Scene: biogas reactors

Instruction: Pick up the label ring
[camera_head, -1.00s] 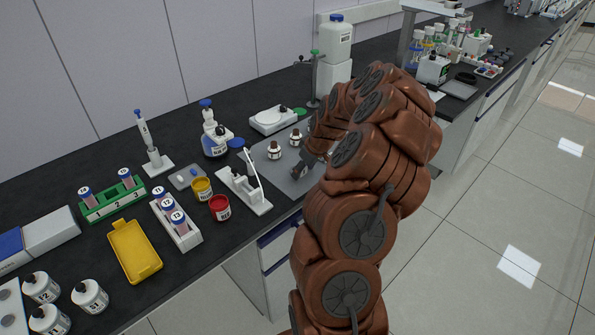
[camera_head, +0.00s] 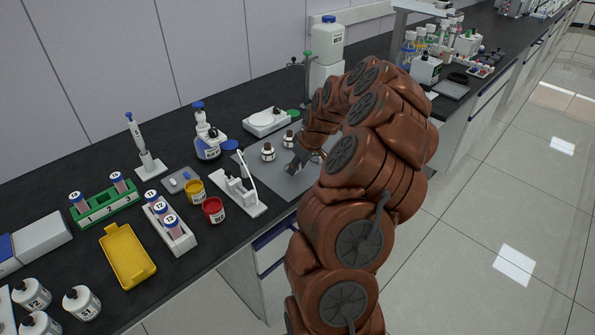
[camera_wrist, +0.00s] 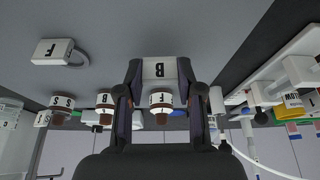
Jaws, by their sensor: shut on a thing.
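My gripper (camera_wrist: 160,92) points over the grey mat (camera_head: 254,160). In the wrist view its two dark fingers are shut on a white label ring (camera_wrist: 158,70) marked B, with the tag's face showing between the fingertips. Any loop of this ring is hidden. In the head view my gripper (camera_head: 292,166) is small beside the bottles, and the held ring is too small to make out. A second label ring (camera_wrist: 52,52), marked F with a grey loop, lies apart on the mat in the wrist view.
Brown-capped bottles stand near my gripper: one marked F (camera_wrist: 161,100), one marked B (camera_wrist: 104,104), another (camera_wrist: 62,103) farther left. In the head view, a white stand (camera_head: 238,190), red jar (camera_head: 213,210) and yellow jar (camera_head: 195,191) are left of the mat.

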